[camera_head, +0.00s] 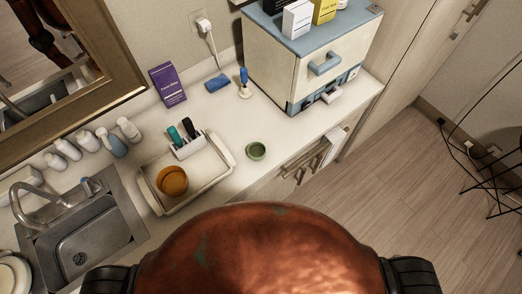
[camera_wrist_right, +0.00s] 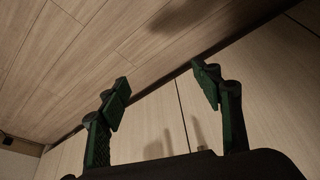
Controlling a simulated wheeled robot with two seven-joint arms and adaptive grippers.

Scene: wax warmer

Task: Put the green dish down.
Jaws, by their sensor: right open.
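The small green dish (camera_head: 256,151) stands upright on the white counter in the head view, near the front edge and to the right of the tray. No gripper touches it. My right gripper (camera_wrist_right: 163,88) shows in the right wrist view, with its two fingers spread apart and nothing between them. Behind the fingers are only the wood floor and a pale cabinet front. The dish does not show in the right wrist view. My left gripper is in neither view.
A cream tray (camera_head: 229,158) with an orange-brown bowl (camera_head: 172,180) and a holder of pens stands left of the dish. Behind are a blue block (camera_head: 217,83), a purple box (camera_head: 168,84) and a blue-topped cabinet (camera_head: 283,62). The sink (camera_head: 92,240) is at left. Counter right of the dish is clear.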

